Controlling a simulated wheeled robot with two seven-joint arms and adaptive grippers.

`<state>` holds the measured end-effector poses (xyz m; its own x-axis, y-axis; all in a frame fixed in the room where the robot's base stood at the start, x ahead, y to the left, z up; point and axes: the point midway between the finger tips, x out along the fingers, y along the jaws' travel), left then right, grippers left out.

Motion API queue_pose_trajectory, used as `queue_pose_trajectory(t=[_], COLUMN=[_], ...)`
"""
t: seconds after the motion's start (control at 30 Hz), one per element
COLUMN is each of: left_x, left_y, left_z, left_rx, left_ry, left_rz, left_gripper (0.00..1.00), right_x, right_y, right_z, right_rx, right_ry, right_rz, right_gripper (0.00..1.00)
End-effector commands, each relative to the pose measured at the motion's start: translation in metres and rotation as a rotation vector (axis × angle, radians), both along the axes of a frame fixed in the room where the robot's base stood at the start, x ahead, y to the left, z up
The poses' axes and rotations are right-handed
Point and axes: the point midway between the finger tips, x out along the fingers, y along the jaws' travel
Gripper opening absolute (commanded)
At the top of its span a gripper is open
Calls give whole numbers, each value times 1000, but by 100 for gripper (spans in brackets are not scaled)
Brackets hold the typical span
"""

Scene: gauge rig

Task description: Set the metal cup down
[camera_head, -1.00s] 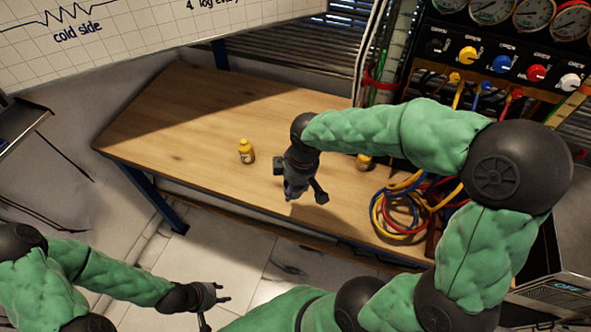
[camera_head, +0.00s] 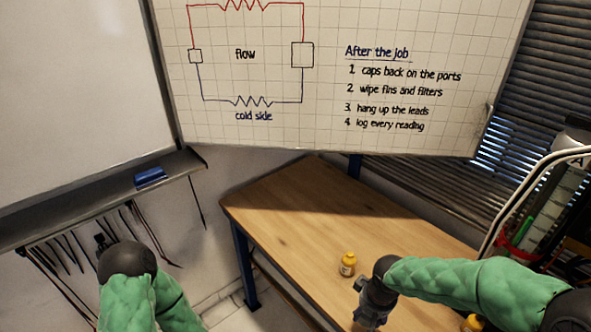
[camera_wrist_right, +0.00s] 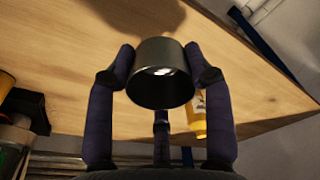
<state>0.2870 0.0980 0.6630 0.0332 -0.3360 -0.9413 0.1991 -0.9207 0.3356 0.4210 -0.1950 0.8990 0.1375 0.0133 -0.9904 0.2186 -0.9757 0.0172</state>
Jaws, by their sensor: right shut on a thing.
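The metal cup (camera_wrist_right: 162,60) is dark grey and sits between the fingers of my right gripper (camera_wrist_right: 165,78) in the right wrist view. Its open end faces the wrist camera and its inside shows. The wooden table (camera_wrist_right: 85,60) lies beyond it, with a dark shadow near the cup; I cannot tell whether the cup touches the table. In the head view my right gripper (camera_head: 369,306) is over the table (camera_head: 290,225) at the bottom, and I cannot make out the cup there.
A yellow bottle (camera_head: 348,265) stands on the table just left of my right gripper; it also shows in the wrist view (camera_wrist_right: 195,112). Another yellow item (camera_head: 473,323) is partly hidden by my right arm. The table's far left part is clear. A whiteboard (camera_head: 330,120) hangs behind.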

Motion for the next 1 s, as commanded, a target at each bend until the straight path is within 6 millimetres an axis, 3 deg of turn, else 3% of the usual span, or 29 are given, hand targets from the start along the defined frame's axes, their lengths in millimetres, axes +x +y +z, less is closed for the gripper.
queue_pose_trajectory(t=[0.1,0.3,1.0], left_x=[0,0,0], left_y=[0,0,0], left_z=[0,0,0], left_rx=[0,0,0], left_ry=[0,0,0], left_rz=[0,0,0], left_gripper=[40,40,40], right_x=[18,33,37], right_y=[6,12,14], right_z=[-21,-43,-46], right_rx=[5,15,18], right_ry=[-1,-7,-10], right_rz=[-93,-194,-223], right_gripper=[19,19,19])
